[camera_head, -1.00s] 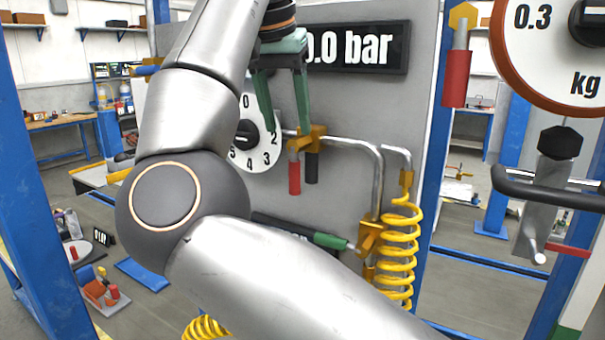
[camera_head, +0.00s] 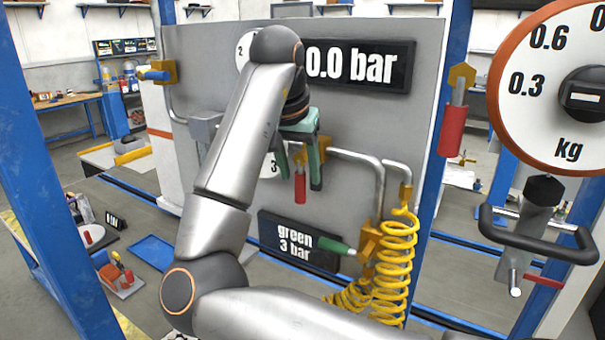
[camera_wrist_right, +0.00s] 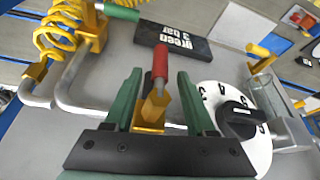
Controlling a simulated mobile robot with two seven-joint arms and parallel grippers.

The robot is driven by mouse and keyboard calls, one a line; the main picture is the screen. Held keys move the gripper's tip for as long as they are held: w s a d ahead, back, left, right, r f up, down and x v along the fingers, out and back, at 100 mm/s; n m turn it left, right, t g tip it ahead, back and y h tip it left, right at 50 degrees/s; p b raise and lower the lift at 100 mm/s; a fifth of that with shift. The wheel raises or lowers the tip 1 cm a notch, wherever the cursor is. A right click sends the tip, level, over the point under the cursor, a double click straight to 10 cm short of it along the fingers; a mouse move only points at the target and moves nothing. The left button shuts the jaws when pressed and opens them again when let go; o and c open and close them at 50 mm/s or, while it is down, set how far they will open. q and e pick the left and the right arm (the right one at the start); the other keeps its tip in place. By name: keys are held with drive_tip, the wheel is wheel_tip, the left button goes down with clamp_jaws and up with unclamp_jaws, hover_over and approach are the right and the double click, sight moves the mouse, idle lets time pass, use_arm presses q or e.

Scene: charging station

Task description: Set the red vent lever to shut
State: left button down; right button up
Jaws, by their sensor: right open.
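The red vent lever (camera_head: 300,188) hangs straight down from its yellow valve body on the pipe of the grey panel. It also shows in the right wrist view (camera_wrist_right: 160,62), with the yellow valve body (camera_wrist_right: 153,106) at its near end. My right gripper (camera_head: 297,176) is open, with one green finger on each side of the lever. In the right wrist view the lever lies between the fingers (camera_wrist_right: 159,85), with a gap on both sides. My arm hides part of the panel and most of the dial. My left gripper is out of view.
The display (camera_head: 357,66) reads 0.0 bar. A sign (camera_head: 297,240) reads green 3 bar, beside a green lever (camera_head: 334,245). A yellow coiled hose (camera_head: 398,262) hangs at right. Another red handle (camera_head: 453,130) is on the blue post. A dial (camera_wrist_right: 234,125) sits close to the gripper.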

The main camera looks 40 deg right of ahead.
sight(302, 185)
drive_tip(key=shift+x, duration=2.2)
clamp_jaws()
